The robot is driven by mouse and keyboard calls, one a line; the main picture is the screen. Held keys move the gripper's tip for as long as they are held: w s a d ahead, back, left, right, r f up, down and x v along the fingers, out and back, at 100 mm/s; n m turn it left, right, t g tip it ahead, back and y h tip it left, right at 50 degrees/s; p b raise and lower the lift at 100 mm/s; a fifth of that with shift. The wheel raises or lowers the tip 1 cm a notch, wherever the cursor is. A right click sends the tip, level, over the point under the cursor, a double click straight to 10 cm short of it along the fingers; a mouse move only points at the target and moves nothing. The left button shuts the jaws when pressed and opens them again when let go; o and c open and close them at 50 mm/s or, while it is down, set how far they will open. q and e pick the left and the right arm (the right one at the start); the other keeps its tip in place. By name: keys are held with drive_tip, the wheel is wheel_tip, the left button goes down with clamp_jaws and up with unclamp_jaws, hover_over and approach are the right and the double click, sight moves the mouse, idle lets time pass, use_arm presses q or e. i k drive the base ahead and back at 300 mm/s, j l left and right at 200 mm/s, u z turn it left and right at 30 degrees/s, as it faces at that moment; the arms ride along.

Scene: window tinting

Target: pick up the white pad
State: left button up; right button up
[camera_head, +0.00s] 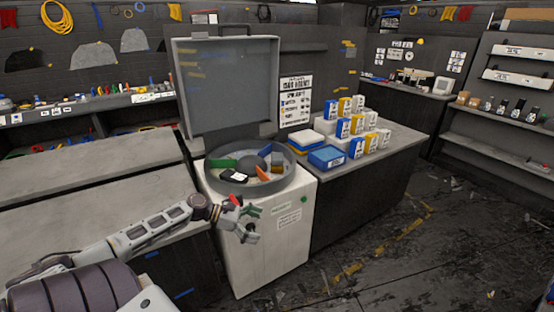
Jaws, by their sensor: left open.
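My left gripper (254,224) is open and empty. It is in front of the white cabinet (262,255), below the rim of the round grey tub (290,185) on its top. In the tub lie a small black-and-white piece (235,175), a green piece (222,163) and orange pieces. A stack of flat pads (306,141) with white, yellow and blue layers lies on the counter right of the tub, behind a blue tray (327,157). I cannot tell which white piece is the white pad. My right gripper is not in view.
A large grey lid (228,85) stands raised behind the tub. Rows of blue, white and yellow boxes (357,128) stand on the right counter (400,138). A grey worktop (140,215) lies left of the cabinet. The floor at right is open.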

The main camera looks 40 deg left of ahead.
sight(277, 158)
drive_tip(key=i+j, duration=0.45)
drive_tip(key=j, duration=0.2)
drive_tip(key=i+j, duration=0.5)
drive_tip(key=j, duration=0.15)
drive_tip(key=i+j, duration=0.45)
drive_tip(key=j, duration=0.15)
